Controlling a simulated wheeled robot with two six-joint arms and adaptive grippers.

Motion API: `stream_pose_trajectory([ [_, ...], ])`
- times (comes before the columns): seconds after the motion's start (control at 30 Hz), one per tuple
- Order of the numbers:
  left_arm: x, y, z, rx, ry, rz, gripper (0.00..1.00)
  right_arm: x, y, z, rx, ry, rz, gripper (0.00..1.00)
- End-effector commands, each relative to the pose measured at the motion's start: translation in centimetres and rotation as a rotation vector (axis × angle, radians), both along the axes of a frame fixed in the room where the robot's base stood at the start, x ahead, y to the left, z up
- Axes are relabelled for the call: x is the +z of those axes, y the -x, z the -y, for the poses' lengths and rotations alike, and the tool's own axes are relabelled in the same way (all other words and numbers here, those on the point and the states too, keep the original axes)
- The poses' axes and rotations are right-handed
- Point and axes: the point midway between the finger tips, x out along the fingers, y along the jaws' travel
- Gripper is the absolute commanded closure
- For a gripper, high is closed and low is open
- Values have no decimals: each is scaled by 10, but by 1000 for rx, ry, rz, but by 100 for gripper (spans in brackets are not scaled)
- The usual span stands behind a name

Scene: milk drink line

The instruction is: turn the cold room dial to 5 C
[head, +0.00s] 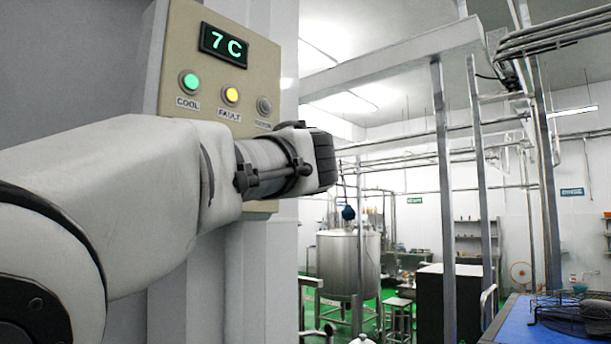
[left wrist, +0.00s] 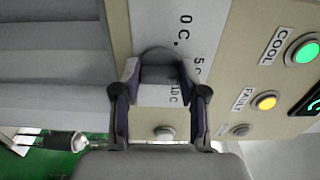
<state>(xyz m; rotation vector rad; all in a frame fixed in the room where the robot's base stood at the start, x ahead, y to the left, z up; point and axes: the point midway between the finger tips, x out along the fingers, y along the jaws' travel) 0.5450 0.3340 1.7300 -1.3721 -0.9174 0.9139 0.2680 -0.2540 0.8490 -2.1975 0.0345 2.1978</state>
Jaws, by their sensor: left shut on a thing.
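The cold room control panel (head: 272,62) is a beige plate on a light wall, and its display (head: 224,44) reads 7 C in green. In the left wrist view the dark round dial (left wrist: 160,56) sits on a white label plate (left wrist: 170,22) with 0 C and 5 C marks. My left gripper (left wrist: 160,72) is shut on the dial, one finger on each side. In the head view my left arm covers the dial. My right gripper is in neither view.
A lit green COOL lamp (head: 189,82), a yellow FAULT lamp (head: 231,95) and a grey button (head: 264,105) sit above my wrist. A steel tank (head: 347,266) stands farther back. A blue-topped table (head: 515,322) is at the lower right.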

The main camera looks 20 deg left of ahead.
Motion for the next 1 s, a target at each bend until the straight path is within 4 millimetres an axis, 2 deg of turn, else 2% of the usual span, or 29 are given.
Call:
stream_pose_trajectory([
  [0.37,-1,0,0,1,0,-5,92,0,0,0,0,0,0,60],
  [0.4,-1,0,0,1,0,-5,51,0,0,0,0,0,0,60],
  [0.47,-1,0,0,1,0,-5,32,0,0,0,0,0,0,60],
  [0.8,2,0,0,0,-1,-3,32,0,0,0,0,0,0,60],
  [0.9,11,-1,0,0,0,-1,32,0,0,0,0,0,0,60],
  [1.0,30,0,-1,0,0,2,32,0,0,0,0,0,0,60],
])
